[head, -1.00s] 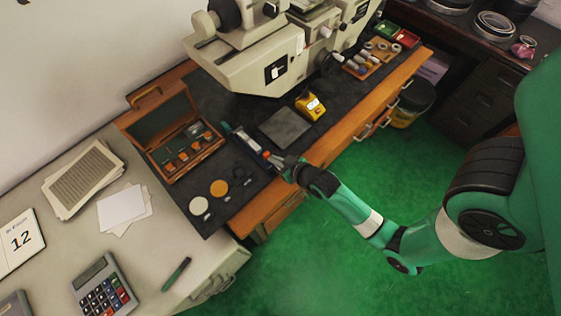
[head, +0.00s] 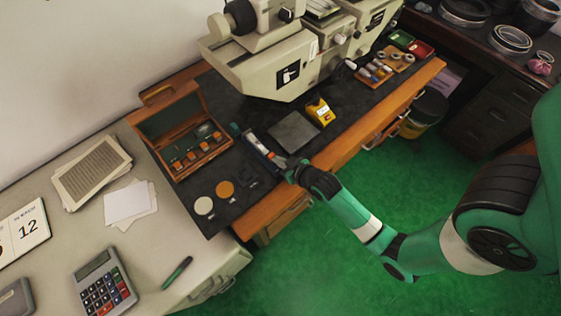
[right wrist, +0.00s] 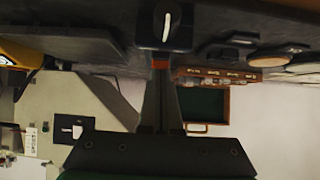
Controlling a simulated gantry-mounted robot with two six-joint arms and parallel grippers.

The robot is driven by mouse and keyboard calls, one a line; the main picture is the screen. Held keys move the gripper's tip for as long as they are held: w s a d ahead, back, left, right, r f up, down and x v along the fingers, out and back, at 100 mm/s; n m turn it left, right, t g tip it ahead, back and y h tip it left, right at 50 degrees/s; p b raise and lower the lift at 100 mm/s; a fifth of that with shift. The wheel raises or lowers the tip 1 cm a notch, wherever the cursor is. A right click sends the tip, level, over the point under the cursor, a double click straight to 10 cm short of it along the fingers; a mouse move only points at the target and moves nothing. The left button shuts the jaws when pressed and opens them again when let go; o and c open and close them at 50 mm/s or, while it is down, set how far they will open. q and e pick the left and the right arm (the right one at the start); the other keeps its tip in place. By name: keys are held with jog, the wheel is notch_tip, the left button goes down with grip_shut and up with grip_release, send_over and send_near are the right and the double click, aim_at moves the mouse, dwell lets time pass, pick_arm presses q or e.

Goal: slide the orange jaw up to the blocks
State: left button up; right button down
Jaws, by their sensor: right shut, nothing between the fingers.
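A slim dark holder with pale blocks (head: 256,143) lies on the black mat, right of the wooden case. The orange jaw (head: 271,156) is a small orange patch at its near end. My right gripper (head: 283,162) is at that end, shut with nothing between its fingers. In the right wrist view, the fingers (right wrist: 160,75) reach up to a sliver of the orange jaw (right wrist: 160,64), below a dark end piece with a pale handle (right wrist: 166,27). They look very close to the jaw; contact is unclear. The gap between jaw and blocks is too small to judge. My left gripper is not in view.
The open wooden case (head: 190,150) stands left of the holder. A grey plate (head: 294,131) and a yellow device (head: 320,111) lie to its right, under the large beige machine (head: 265,75). Cream and orange discs (head: 204,205) lie on the near mat.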

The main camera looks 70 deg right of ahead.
jog(key=shift+w+d, duration=0.3)
jog(key=shift+w, duration=0.25)
jog(key=shift+w+d, duration=0.3)
jog(key=shift+w, duration=0.25)
jog(key=shift+s, duration=0.1)
jog(key=shift+s+a+p, duration=0.35)
jog(key=shift+s+a, duration=0.2)
jog(key=shift+s, duration=0.35)
jog(key=shift+r, duration=0.1)
jog(key=r+p, duration=0.4)
jog(key=shift+s+a+p, duration=0.2)
jog(key=shift+s+p, duration=0.15)
jog(key=shift+s, duration=0.05)
jog(key=shift+f, duration=0.1)
